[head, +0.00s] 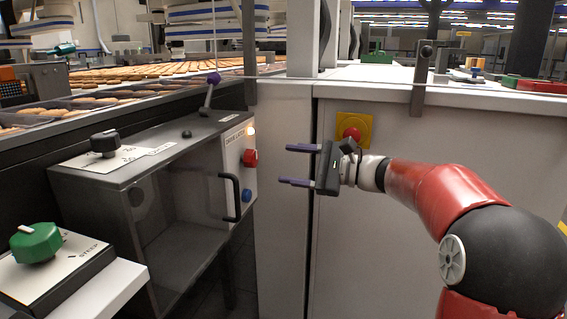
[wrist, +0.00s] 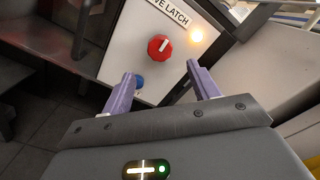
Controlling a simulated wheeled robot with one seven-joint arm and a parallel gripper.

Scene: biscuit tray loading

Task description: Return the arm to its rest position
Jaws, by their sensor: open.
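My gripper (head: 298,166) is open and empty in the head view, with its two purple fingers pointing left. It hangs in front of the pale cabinet front, to the right of the dark machine's end panel. My red arm (head: 430,190) stretches in from the right. In the wrist view my gripper's purple fingertips (wrist: 160,72) are spread apart, with the red knob (wrist: 159,47) and the blue button (wrist: 138,81) beyond them. Nothing is held between the fingers.
The machine has a clear-fronted door with a black handle (head: 231,197), a purple-tipped lever (head: 210,92) and a lit lamp (head: 251,131). A red emergency button (head: 352,134) is on the cabinet behind my gripper. A green knob (head: 36,242) stands at lower left. Biscuits (head: 150,72) lie on the conveyor behind.

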